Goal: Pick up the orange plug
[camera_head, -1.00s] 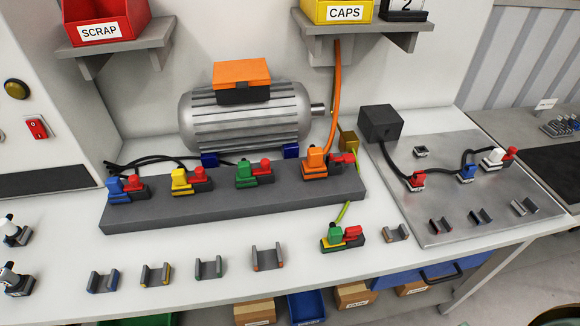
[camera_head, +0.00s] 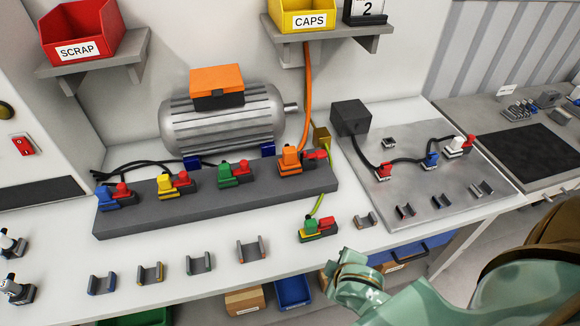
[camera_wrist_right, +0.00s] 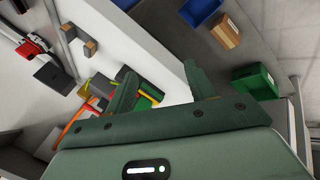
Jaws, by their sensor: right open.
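The orange plug (camera_head: 290,159) sits at the right end of the long dark grey strip (camera_head: 215,208), beside a red and dark connector (camera_head: 315,155). An orange cable (camera_head: 307,100) runs from it up to the shelf. My right arm comes in from the lower right in the head view, low and to the right of the plug and apart from it. In the right wrist view my right gripper (camera_wrist_right: 160,78) is open, with its fingers apart and nothing between them. The orange plug cannot be made out clearly there. My left gripper is not in view.
Blue (camera_head: 108,196), yellow (camera_head: 165,184) and green (camera_head: 226,172) plugs sit along the same strip. A green plug with red (camera_head: 318,230) lies in front of it. Several empty cradles line the bench's front. A grey motor (camera_head: 222,122) stands behind the strip.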

